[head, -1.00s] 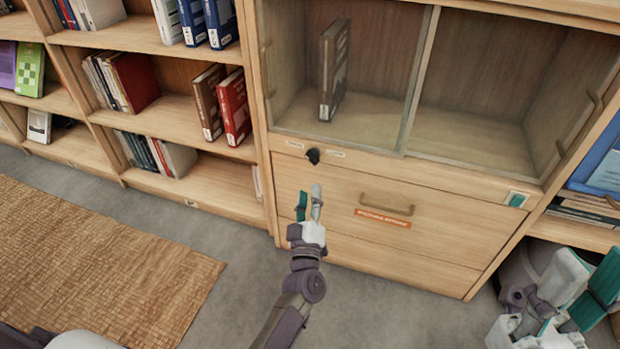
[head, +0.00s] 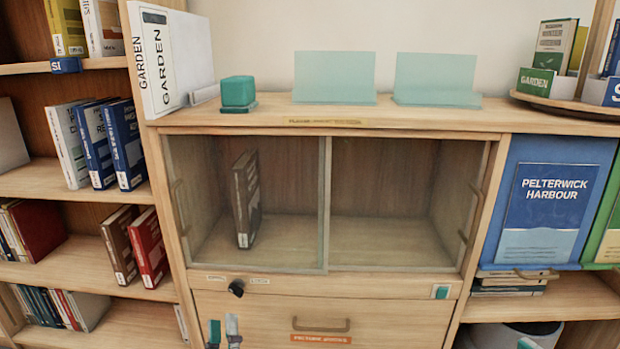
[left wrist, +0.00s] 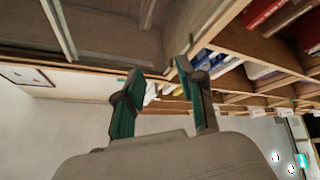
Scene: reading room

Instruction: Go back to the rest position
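My left gripper (head: 223,331) shows only its fingertips at the bottom edge of the head view, in front of the drawer below the black knob (head: 236,288). In the left wrist view its two fingers (left wrist: 158,95) stand apart with nothing between them, so it is open and empty. The wooden cabinet (head: 390,285) has glass panes, and a brown book (head: 246,199) stands inside on the left.
A drawer with a handle (head: 321,325) and orange label is below the glass. On top stand a white GARDEN binder (head: 172,60), a teal block (head: 238,92) and two translucent panels (head: 334,77). Bookshelves flank the cabinet. A blue PELTERWICK HARBOUR book (head: 545,205) stands at right.

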